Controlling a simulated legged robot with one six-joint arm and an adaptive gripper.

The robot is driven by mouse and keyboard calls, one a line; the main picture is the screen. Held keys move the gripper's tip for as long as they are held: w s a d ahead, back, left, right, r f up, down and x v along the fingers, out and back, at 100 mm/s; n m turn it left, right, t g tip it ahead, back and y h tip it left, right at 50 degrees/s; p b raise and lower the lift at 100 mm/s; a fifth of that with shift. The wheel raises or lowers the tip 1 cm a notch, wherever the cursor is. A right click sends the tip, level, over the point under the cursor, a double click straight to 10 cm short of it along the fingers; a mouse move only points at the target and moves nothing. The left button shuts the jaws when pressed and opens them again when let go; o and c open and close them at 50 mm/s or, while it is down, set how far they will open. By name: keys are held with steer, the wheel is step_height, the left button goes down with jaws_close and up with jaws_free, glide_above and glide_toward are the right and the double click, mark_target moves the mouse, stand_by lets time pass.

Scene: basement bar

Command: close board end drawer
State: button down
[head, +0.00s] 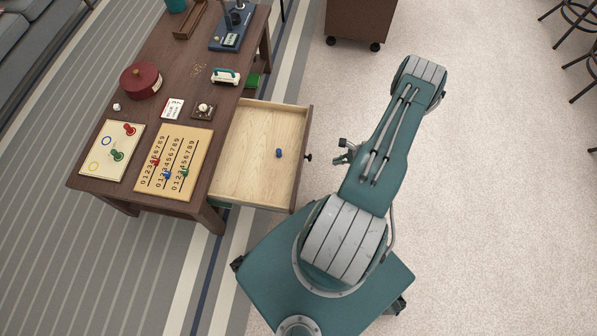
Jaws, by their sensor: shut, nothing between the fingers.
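The board end drawer (250,185) is pulled far out of the right side of the dark wooden table, beside the game boards. Its light wood inside holds a small blue piece (278,153). A dark knob (308,157) sits at the middle of its front. My gripper (340,151) shows partly from under my arm, a short way right of the knob. It is shut and empty, apart from the drawer front. The rest of my wrist is hidden beneath my arm.
On the table are a peg board (174,161), a ring board (111,150), a dark red round box (140,80), cards (172,108) and a blue device (231,32). A wheeled brown cabinet (358,20) stands behind. Bar stools (575,15) are at upper right. The carpet right of my arm is clear.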

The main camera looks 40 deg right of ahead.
steer(key=a+r+x, duration=0.1)
steer(key=x, duration=1.3)
steer(key=shift+w+a+m, duration=0.2)
steer(key=shift+m, duration=0.2)
steer(key=shift+a+r, duration=0.1)
steer(key=shift+r, duration=0.05)
